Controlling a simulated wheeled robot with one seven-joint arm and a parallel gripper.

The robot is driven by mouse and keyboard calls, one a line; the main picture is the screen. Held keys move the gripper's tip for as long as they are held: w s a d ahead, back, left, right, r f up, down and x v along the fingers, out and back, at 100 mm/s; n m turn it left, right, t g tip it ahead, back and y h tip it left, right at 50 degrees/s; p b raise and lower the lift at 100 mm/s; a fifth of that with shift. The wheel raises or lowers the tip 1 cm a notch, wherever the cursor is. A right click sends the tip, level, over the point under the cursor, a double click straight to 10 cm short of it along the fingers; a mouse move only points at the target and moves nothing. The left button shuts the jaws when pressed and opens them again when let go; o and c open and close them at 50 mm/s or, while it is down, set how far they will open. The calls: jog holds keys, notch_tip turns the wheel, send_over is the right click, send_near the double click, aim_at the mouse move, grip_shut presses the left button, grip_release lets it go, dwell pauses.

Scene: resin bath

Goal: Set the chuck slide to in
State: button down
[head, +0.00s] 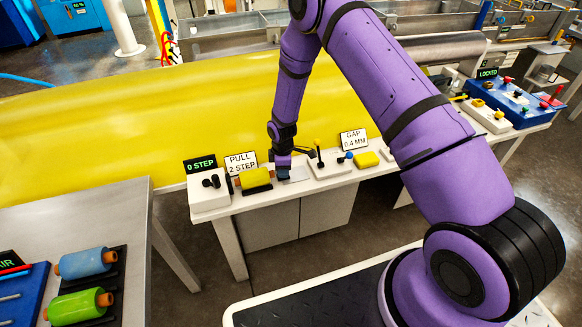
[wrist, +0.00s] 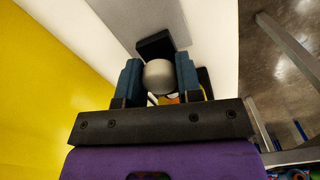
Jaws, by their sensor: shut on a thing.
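My gripper (head: 284,168) is low over the white bench, just right of the yellow roll. In the wrist view its two blue fingers (wrist: 158,84) are closed on a pale grey round knob (wrist: 160,72), one finger on each side. The knob is probably part of the chuck slide, but its slide and any marking cannot be made out. A black block (wrist: 155,46) lies just beyond the knob. In the head view the fingers hide the knob.
To the right are a lever box (head: 328,168) and the "GAP 0.4 MM" sign (head: 353,139). A large yellow sheet (head: 130,120) runs behind the bench.

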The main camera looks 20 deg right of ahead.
jog(key=shift+a, duration=0.25)
jog(key=c, duration=0.8)
grip_release()
jog(key=shift+a, duration=0.1)
notch_tip(320, 180, up, 11)
jog(key=shift+f, duration=0.1)
